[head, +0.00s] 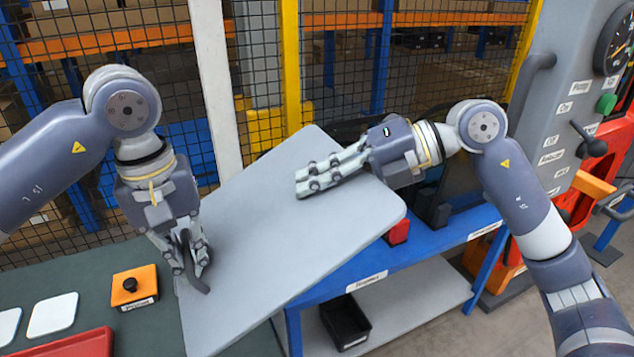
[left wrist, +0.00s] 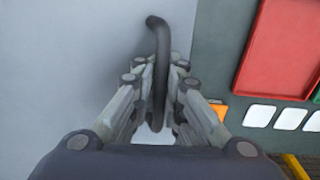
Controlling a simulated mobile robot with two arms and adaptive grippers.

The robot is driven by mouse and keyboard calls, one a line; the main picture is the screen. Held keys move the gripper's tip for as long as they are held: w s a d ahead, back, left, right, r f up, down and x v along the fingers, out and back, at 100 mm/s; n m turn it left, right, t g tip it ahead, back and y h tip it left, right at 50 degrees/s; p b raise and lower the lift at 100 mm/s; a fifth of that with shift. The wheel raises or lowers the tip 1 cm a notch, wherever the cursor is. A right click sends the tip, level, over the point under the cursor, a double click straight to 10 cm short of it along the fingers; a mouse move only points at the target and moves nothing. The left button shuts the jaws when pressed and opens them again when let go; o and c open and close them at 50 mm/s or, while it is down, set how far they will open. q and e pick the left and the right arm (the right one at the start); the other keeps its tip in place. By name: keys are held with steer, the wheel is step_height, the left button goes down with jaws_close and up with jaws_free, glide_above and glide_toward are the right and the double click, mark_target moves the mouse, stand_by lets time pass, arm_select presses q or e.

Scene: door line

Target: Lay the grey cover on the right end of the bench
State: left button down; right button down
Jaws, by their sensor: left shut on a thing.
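The grey cover (head: 270,240) is a large flat panel with rounded corners. It sits slantwise across the middle of the head view, over the dark green bench top at left and the blue bench part (head: 430,243) at right. Whether it rests on them or hangs above, I cannot tell. My left gripper (head: 192,265) is shut on the cover's dark curved handle (left wrist: 158,45), near its left edge. My right gripper (head: 300,182) reaches over the cover's upper right part; whether its fingers touch the cover or are apart, I cannot tell.
An orange box with a black knob (head: 135,287), white plates (head: 52,315) and a red tray (head: 75,345) lie on the green top (head: 95,270). A red object (head: 398,231) stands by the cover's right corner. A black bin (head: 345,325) is on the lower shelf. A mesh fence stands behind.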

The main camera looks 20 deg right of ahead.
arm_select(q)
steer(key=c, duration=1.5)
jaws_free()
steer(key=shift+s+d+r, duration=0.1)
steer(key=shift+s+d, duration=0.05)
steer(key=shift+d, duration=0.15)
arm_select(e)
steer(key=shift+a+r, duration=0.15)
steer(key=shift+a, duration=0.05)
steer(key=shift+d, duration=0.1)
arm_select(q)
steer(key=shift+a, duration=0.15)
